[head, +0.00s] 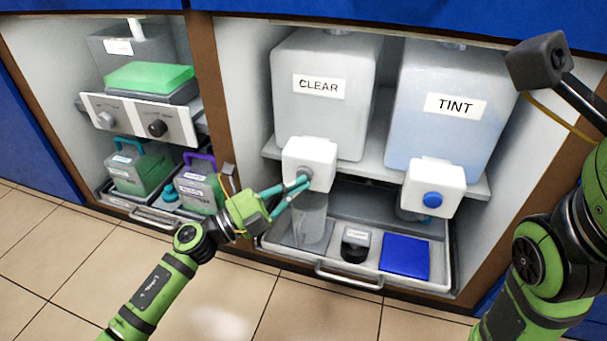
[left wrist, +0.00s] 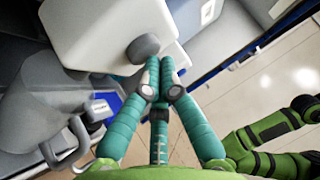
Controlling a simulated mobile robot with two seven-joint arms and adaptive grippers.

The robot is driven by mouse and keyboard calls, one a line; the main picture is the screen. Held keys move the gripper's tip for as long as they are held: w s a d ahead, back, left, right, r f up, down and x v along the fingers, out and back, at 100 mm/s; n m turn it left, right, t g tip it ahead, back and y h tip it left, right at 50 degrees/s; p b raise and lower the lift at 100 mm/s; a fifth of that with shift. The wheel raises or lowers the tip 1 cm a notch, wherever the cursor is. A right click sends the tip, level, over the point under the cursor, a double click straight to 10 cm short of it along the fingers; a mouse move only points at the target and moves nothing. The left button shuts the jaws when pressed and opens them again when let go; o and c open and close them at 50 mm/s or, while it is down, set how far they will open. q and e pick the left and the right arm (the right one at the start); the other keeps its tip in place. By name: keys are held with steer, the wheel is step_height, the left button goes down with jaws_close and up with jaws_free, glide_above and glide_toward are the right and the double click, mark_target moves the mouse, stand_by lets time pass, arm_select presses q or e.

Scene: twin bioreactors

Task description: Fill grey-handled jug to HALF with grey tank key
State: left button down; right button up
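The clear-walled jug (head: 311,218) stands in the tray below the CLEAR tank's white tap block (head: 309,162). The jug with its grey handle (left wrist: 62,150) also shows in the left wrist view; its liquid level is hard to make out. The tank's round grey key (left wrist: 143,47) sits on the front of the tap block. My left gripper (left wrist: 160,72) has its teal fingertips together right beside the key, seemingly touching it, not around it. In the head view the gripper (head: 301,182) partly covers the key. My right gripper's fingers are out of view.
The TINT tank (head: 446,120) with a blue key (head: 432,199) stands to the right. The pull-out tray also holds a small dark-bottomed pot (head: 356,244) and a blue pad (head: 405,256). Two green-filled jugs (head: 140,168) stand in the left bay. The tiled floor in front is clear.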

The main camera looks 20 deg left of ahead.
arm_select(q)
steer(key=shift+s, duration=0.6)
steer(key=shift+s+a+p, duration=0.1)
steer(key=shift+s+p, duration=0.75)
steer(key=shift+s, duration=1.7)
